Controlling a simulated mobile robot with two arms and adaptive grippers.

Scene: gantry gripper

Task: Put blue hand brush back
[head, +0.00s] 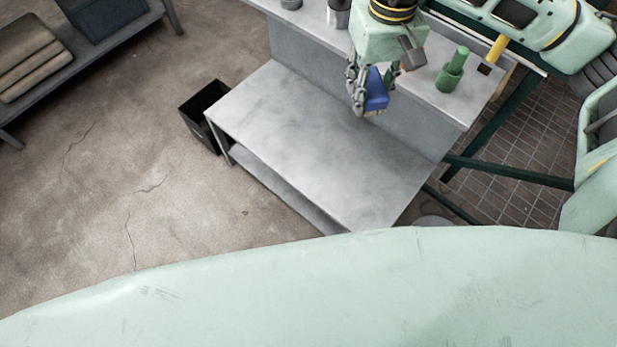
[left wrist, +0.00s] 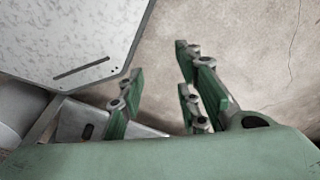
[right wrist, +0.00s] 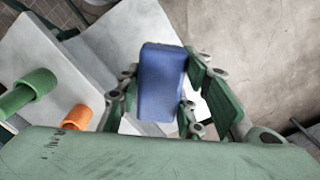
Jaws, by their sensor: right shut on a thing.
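The blue hand brush (head: 376,92) is held in my right gripper (head: 366,98), above the back part of the grey metal table near the raised shelf. In the right wrist view the brush's blue block (right wrist: 162,84) sits between the fingers of my right gripper (right wrist: 160,100), which are shut on it. The underside of the brush is hidden. My left gripper (left wrist: 160,92) shows only in its wrist view, with its fingers spread apart and nothing between them.
The grey table (head: 330,150) is bare on top. A raised shelf (head: 420,105) behind it carries a green cylindrical item (head: 452,75), a yellow-orange item (head: 496,48) and metal cups (head: 338,14). A black bin (head: 205,110) stands left of the table.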

